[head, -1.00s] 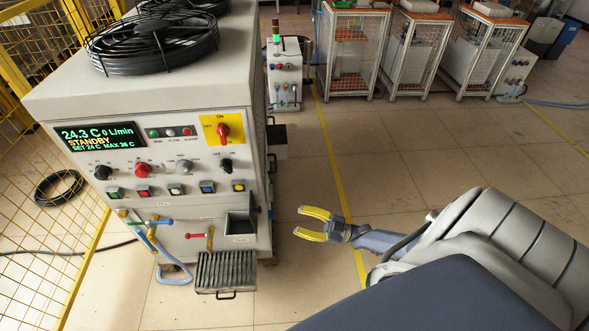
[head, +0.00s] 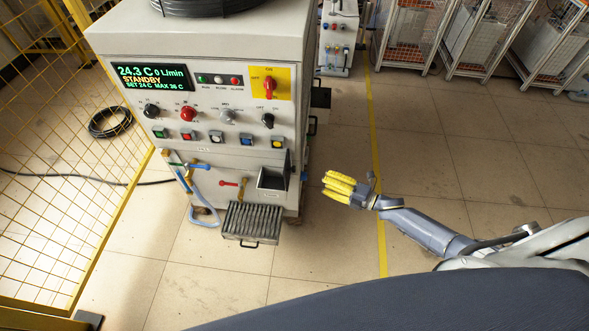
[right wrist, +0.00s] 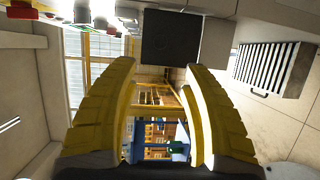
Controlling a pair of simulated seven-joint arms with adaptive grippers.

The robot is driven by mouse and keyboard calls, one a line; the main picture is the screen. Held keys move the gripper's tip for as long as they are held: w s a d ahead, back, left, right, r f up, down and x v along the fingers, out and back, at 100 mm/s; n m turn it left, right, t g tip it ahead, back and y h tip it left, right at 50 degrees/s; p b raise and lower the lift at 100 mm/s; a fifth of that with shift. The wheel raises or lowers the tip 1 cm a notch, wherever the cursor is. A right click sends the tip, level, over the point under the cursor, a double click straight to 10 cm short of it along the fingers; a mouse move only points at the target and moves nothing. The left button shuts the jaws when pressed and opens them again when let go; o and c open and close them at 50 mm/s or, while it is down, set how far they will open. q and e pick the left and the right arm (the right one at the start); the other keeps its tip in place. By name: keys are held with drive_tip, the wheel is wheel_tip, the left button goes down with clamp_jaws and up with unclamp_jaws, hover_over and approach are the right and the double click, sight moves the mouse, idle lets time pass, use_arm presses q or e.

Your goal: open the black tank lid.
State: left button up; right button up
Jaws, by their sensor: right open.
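The black tank lid (head: 273,177) is the dark top of a small grey box low on the right of the heater's front; it looks closed, though this is hard to tell. In the right wrist view a black square panel (right wrist: 171,38), apparently this lid, shows just beyond the fingertips. My right gripper (head: 338,187) has yellow fingers and is to the right of the box, apart from it. The right wrist view shows its fingers (right wrist: 160,72) spread with nothing between them. My left gripper is not in view.
A ribbed drip tray (head: 252,222) sticks out below the box; it also shows in the wrist view (right wrist: 272,69). A yellow mesh fence (head: 60,215) stands at left.

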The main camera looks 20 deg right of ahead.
sight(294, 169)
drive_tip(key=x, duration=1.4)
drive_tip(key=shift+c, duration=0.5)
clamp_jaws()
